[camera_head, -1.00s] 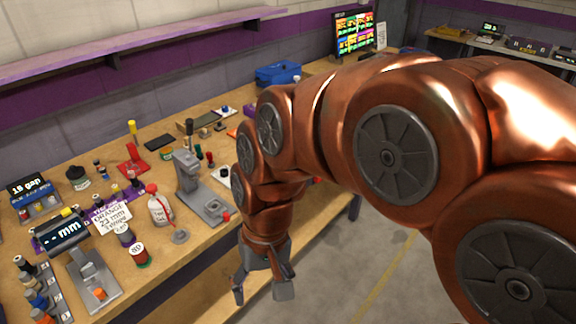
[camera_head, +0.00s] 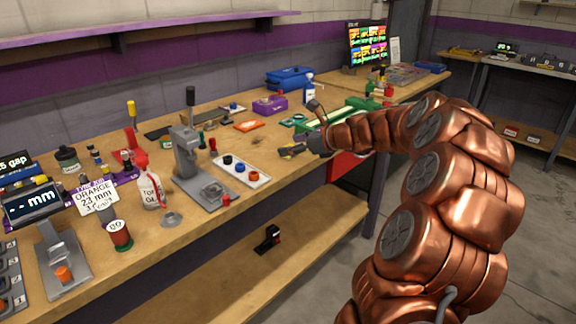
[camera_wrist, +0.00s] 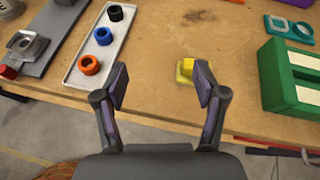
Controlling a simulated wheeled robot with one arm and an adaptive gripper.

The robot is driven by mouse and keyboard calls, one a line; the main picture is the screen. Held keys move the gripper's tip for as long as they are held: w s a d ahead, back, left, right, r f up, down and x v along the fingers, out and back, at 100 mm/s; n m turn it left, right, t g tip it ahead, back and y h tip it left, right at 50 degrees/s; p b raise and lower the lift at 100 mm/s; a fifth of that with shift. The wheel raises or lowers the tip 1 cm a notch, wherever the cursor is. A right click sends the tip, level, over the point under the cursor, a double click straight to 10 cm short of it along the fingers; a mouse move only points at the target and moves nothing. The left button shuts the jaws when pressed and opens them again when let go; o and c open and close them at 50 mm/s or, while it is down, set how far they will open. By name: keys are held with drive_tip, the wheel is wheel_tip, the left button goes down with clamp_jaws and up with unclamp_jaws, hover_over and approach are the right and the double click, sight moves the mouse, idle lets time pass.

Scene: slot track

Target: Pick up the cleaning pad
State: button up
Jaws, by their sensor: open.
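My gripper (camera_wrist: 162,84) is open and empty in the wrist view, its two dark fingers apart above the bench's front edge. In the head view my gripper (camera_head: 290,152) is over the bench edge, right of the white tray, and largely covers that spot. A green block with pale strips (camera_wrist: 291,79) stands to the right in the wrist view.
A white tray (camera_head: 262,181) holds black, blue and orange rings. A grey press (camera_head: 188,155) stands left of it. An orange flat piece (camera_head: 248,125) and a purple box (camera_head: 270,104) lie farther back.

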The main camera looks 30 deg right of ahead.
drive_tip(key=d+m, duration=0.1)
drive_tip(key=d, duration=0.1)
drive_tip(key=d+f+m, duration=0.1)
drive_tip(key=d, duration=0.1)
drive_tip(key=shift+w+d+f+t+h, duration=0.1)
drive_tip(key=shift+f+t+h, duration=0.05)
drive_tip(key=shift+t+h, duration=0.15)
drive_tip(key=shift+w+d+f+b, duration=0.1)
drive_tip(key=shift+w+b, duration=0.15)
drive_tip(key=shift+b, duration=0.05)
drive_tip(key=shift+x, duration=1.05)
drive_tip(key=x, duration=0.3)
drive_tip(key=b+x, duration=0.1)
drive_tip(key=shift+w+d+f, duration=0.2)
drive_tip(key=shift+w+f, duration=0.05)
drive_tip(key=shift+f, duration=0.15)
drive_tip(key=shift+w, duration=0.25)
drive_tip(key=c, duration=0.8)
